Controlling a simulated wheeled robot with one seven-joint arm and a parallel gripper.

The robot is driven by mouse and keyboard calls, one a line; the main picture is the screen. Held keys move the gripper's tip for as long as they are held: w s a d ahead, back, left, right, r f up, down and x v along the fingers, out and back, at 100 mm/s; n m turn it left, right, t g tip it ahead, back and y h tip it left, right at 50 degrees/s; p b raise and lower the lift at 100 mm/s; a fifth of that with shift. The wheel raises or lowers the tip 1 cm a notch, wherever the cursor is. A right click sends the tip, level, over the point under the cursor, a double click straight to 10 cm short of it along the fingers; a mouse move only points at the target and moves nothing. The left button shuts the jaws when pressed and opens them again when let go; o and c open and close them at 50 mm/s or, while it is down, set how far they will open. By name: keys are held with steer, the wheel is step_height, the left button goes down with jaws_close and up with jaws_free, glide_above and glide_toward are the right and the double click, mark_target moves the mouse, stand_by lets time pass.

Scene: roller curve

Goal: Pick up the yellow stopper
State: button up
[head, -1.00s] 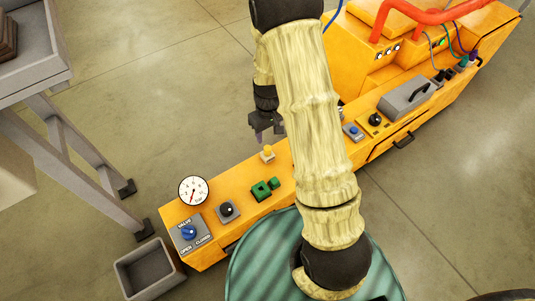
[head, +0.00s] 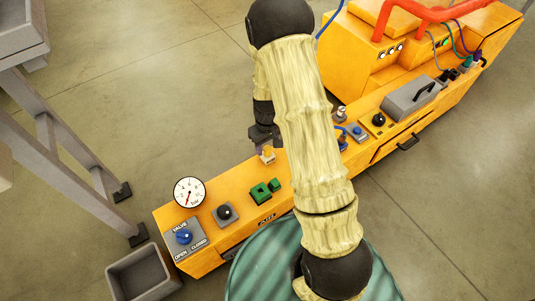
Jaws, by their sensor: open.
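The yellow stopper (head: 267,151) stands upright in a small pale base on top of the orange machine (head: 235,185), between the green block and my arm. My gripper (head: 263,143) is just above and behind the stopper, pointing down, close to its top. The jaws are open, and nothing shows held in them. My arm hides part of the machine top to the right of the stopper. I cannot tell whether a finger touches the stopper.
Green blocks (head: 263,191), a black knob (head: 224,212), a gauge (head: 189,192) and a blue valve knob (head: 184,237) sit left of the stopper. A grey box with a handle (head: 410,98) is right. A grey bin (head: 142,276) stands on the floor. A grey frame (head: 70,170) stands left.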

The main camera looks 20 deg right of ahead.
step_height(320, 180, down, 2)
steer(key=shift+f+b, duration=0.25)
steer(key=shift+b, duration=0.25)
jaws_close()
